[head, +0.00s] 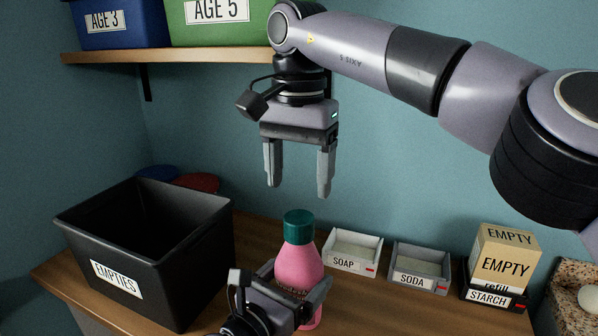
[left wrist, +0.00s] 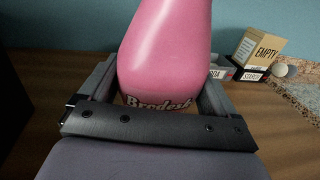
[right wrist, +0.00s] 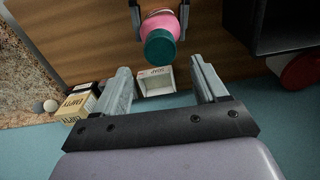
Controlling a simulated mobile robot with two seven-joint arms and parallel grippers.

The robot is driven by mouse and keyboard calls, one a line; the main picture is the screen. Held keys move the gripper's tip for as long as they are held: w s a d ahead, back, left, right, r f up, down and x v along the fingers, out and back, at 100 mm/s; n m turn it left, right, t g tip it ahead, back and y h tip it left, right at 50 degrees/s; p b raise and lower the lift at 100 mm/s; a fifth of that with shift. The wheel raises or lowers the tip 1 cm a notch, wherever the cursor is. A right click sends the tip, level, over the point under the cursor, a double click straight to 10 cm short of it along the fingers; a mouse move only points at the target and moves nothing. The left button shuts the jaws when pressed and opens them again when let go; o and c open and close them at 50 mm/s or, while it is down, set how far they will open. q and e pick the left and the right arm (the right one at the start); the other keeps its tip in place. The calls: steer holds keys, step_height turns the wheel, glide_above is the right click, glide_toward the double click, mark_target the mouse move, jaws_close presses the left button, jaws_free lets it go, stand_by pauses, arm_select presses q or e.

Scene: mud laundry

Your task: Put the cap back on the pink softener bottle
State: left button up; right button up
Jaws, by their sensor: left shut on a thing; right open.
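The pink softener bottle (head: 298,266) stands upright on the wooden counter. A dark green cap (head: 299,223) sits on its top; the frames do not show how tightly. My left gripper (head: 298,276) is shut around the bottle's body, and its two fingers flank the bottle (left wrist: 168,55) in the left wrist view. My right gripper (head: 298,187) is open and empty, pointing down a little above the cap and apart from it. In the right wrist view the cap (right wrist: 160,46) lies beyond the open fingers. The bottle's lower part is partly hidden by my left gripper.
A black EMPTIES bin (head: 150,250) stands left of the bottle. The SOAP tray (head: 353,252), SODA tray (head: 420,268) and STARCH tray (head: 490,298) with EMPTY boxes (head: 505,255) stand to the right. A shelf (head: 170,56) with blue and green bins is above left.

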mark_target(299, 217)
steer(key=shift+n, duration=0.3)
steer(key=shift+f, duration=4)
